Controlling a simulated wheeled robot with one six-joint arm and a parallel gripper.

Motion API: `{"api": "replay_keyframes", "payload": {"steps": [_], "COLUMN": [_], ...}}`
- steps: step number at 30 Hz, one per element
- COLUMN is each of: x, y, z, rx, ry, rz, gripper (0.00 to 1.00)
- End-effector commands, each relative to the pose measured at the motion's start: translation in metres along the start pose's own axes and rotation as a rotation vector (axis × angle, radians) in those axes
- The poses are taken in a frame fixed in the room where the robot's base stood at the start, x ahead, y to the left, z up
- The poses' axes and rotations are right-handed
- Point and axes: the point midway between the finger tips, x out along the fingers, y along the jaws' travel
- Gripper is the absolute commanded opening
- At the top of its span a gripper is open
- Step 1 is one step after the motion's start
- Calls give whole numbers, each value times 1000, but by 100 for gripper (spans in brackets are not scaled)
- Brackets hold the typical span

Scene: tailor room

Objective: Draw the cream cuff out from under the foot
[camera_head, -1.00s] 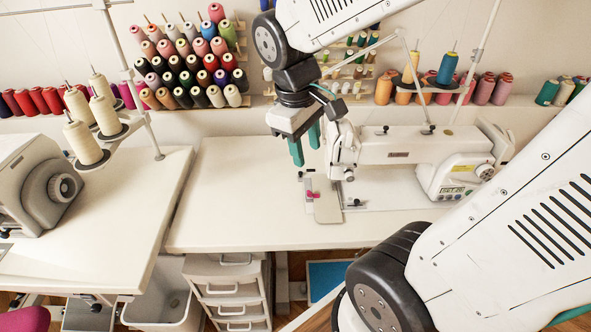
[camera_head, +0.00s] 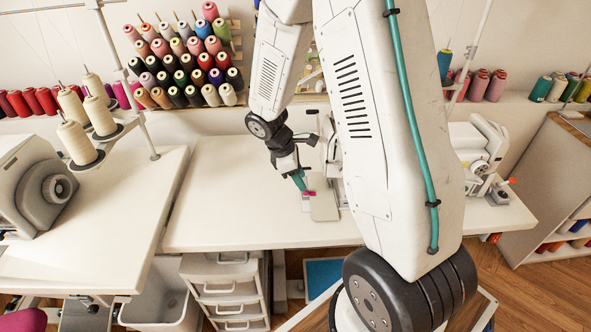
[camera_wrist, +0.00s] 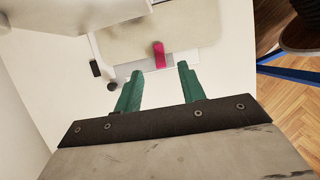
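A flat cream-beige piece (camera_head: 323,205) with rounded corners lies at the sewing machine's left end; it also shows ahead of my fingers in the wrist view (camera_wrist: 125,45). I cannot tell whether it is the cuff or part of the machine bed. A small magenta piece (camera_head: 309,194) lies across its edge, and shows in the wrist view (camera_wrist: 159,55). My gripper (camera_head: 302,184) has two green fingers, apart and empty in the wrist view (camera_wrist: 160,80), with the magenta piece beyond the gap. The presser foot is hidden behind my arm.
The white sewing machine (camera_head: 472,150) stands behind my arm on the white table (camera_head: 230,205). The table left of my gripper is clear. A grey machine (camera_head: 40,185) and thread cones (camera_head: 80,140) stand on the left table. Thread spools (camera_head: 185,60) line the wall.

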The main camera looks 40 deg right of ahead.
Motion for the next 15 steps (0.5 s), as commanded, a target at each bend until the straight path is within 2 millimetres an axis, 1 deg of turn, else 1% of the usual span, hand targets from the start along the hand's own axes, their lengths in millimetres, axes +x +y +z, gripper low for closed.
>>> {"api": "replay_keyframes", "payload": {"steps": [1, 6, 10, 15], "x": [10, 33, 44, 48], "y": [-1, 0, 0, 0], "z": [0, 0, 0, 0], "rx": [1, 1, 2, 2], "ry": [-2, -1, -1, 1], "rz": [-4, -2, -1, 0], "gripper": [40, 40, 40, 40]}}
